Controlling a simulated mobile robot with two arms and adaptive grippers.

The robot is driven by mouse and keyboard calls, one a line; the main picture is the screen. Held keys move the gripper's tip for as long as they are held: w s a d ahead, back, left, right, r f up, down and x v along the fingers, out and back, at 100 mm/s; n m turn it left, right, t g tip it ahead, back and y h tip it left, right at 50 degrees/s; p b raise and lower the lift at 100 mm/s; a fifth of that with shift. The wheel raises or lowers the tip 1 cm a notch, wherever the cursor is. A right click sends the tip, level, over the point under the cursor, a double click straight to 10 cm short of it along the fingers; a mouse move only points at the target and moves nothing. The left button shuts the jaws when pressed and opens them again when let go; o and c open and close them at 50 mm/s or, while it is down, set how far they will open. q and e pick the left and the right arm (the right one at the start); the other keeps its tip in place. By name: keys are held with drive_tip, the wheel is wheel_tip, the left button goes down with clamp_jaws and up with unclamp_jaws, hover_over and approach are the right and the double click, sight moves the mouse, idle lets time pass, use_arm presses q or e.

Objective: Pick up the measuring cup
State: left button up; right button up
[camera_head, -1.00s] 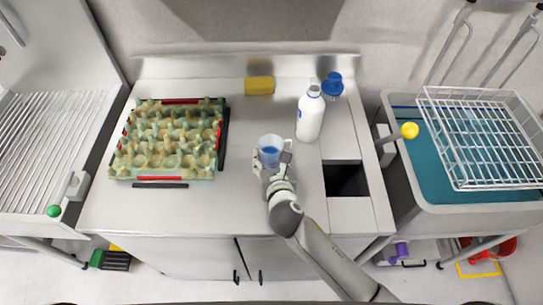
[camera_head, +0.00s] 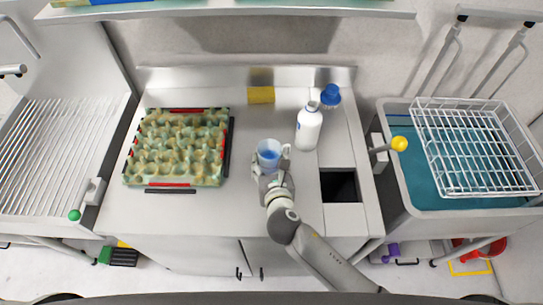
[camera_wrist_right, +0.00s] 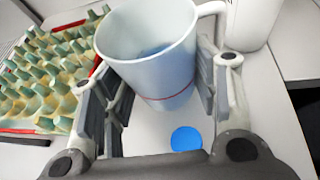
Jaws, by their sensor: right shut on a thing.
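The measuring cup (camera_head: 269,150) is a pale, translucent cup with a handle and something blue showing inside. It stands upright near the middle of the steel counter in the head view. My right gripper (camera_head: 271,176) is shut on it from the front. In the right wrist view the cup (camera_wrist_right: 150,55) sits between the two fingers of my right gripper (camera_wrist_right: 150,100), its handle at the upper right. I cannot tell whether the cup touches the counter. My left gripper is not in view.
An egg tray (camera_head: 134,180) lies to the left. A white bottle (camera_head: 308,128), a blue-topped item (camera_head: 330,96) and a yellow sponge (camera_head: 261,95) stand behind. A square opening (camera_head: 339,185) is at the right. A sink with a wire rack (camera_head: 470,145) stands farther right.

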drive_tip(key=r, duration=0.1)
drive_tip(key=s+r+p, duration=0.1)
drive_tip(key=s+r, duration=0.1)
drive_tip(key=shift+a+p, duration=0.3)
drive_tip(key=shift+p, duration=0.1)
approach(267, 163)
drive_tip(key=shift+s+a+r, duration=0.1)
drive_tip(key=shift+a, duration=0.85)
drive_tip(key=shift+s+a+r, duration=0.1)
drive_tip(key=shift+s+a, duration=0.05)
drive_tip(key=shift+a, duration=0.8)
